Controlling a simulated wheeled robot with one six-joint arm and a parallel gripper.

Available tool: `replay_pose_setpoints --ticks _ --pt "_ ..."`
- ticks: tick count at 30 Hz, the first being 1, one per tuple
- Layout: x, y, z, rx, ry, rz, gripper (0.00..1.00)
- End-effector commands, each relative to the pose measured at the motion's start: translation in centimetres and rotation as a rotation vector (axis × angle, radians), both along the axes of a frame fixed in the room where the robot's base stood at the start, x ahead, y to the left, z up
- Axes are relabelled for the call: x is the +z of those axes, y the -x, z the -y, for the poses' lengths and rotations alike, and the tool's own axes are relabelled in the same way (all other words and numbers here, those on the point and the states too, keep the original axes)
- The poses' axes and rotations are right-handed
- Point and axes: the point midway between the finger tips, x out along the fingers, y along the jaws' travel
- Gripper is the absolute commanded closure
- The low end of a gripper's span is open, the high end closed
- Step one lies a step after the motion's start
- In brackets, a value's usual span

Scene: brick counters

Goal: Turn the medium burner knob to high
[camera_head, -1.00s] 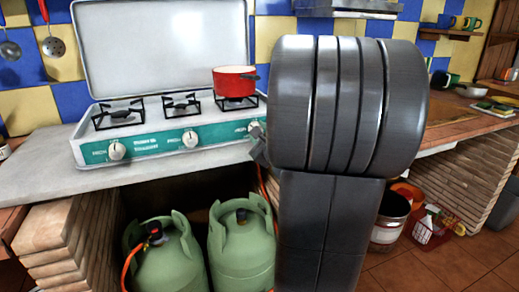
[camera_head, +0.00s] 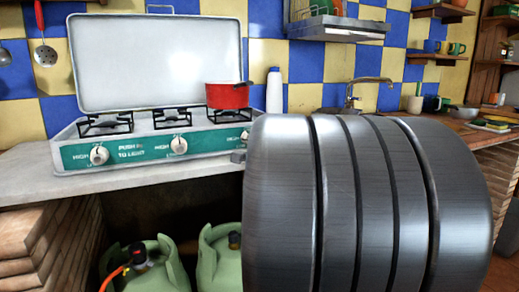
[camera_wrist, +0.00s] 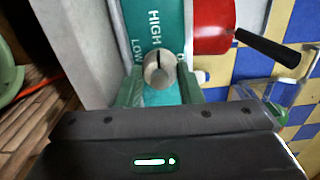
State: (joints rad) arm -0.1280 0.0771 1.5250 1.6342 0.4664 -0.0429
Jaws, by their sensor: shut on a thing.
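A white camping stove with a teal front panel (camera_head: 130,153) stands on the counter with its lid up. Three round knobs sit on the panel: a left knob (camera_head: 99,155), a middle knob (camera_head: 179,145) and a right knob (camera_head: 245,135) below the red pot. In the wrist view, a pale knob with a dark pointer line (camera_wrist: 158,70) sits between the fingers of my gripper (camera_wrist: 158,88), which is shut on it. "HIGH" and "LOW" show beside this knob. In the head view my gripper (camera_head: 238,156) shows only partly, close below the right knob; my arm hides the rest.
The red pot (camera_head: 227,95) stands on the right burner, its dark handle (camera_wrist: 268,48) close by in the wrist view. A white bottle (camera_head: 274,92) stands behind the stove. Green gas cylinders (camera_head: 152,268) stand under the counter. A sink tap (camera_head: 352,92) is further right.

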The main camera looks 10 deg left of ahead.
Motion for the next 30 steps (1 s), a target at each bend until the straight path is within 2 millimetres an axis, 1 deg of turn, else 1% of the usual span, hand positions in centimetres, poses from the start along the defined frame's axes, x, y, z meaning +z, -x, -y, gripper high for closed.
replay_pose_setpoints --ticks 17,18,20,21,30 --pt "0.0 0.0 -0.04 0.001 0.024 0.016 0.9" --pt "0.0 0.0 -0.04 0.001 0.023 0.016 0.59" --pt "0.0 0.0 -0.04 0.001 0.023 0.016 0.48" --pt "0.0 -0.01 -0.03 0.001 0.023 0.016 0.45" --pt "-0.03 0.01 0.03 0.001 0.023 0.016 0.45"
